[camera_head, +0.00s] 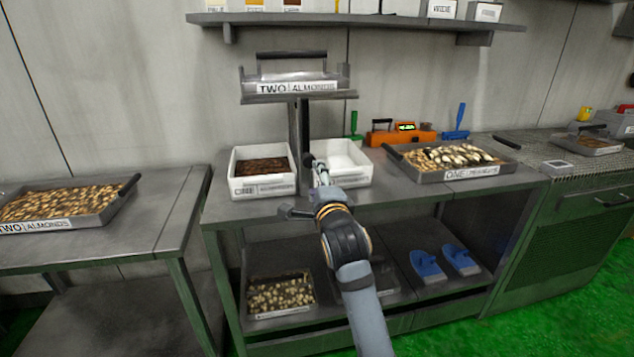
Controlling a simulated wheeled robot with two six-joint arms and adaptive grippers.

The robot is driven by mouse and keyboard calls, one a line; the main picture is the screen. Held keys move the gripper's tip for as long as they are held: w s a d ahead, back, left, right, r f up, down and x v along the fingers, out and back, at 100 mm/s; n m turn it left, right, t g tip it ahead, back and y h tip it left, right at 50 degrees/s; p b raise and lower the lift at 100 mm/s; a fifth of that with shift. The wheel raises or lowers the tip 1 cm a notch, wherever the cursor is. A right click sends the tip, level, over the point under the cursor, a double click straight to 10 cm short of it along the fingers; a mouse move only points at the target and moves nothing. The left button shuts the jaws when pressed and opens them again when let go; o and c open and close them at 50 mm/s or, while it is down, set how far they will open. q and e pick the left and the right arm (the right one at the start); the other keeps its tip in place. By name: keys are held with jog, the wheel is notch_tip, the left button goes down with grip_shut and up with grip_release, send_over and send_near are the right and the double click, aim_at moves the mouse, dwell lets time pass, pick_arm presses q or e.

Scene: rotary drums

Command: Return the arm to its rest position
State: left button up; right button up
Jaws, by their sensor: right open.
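My right arm comes in from the bottom and reaches toward the steel table in the middle of the view. My right gripper (316,164) is open, with nothing seen between its fingers. It is in front of the right white bin (352,179), overlapping its left side in the picture. I cannot tell whether it touches the bin. The left white bin (262,188) holds brown pieces and stands just left of the gripper. My left gripper is not in view.
A stand with a raised tray labelled TWO ALMONDS (296,86) rises behind the gripper. A nut tray labelled ONE (450,160) and an orange device (400,135) stand to the right. Another almond tray (60,205) is at left. The lower shelf holds blue scoops (428,267).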

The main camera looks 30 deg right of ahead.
dwell(0.4)
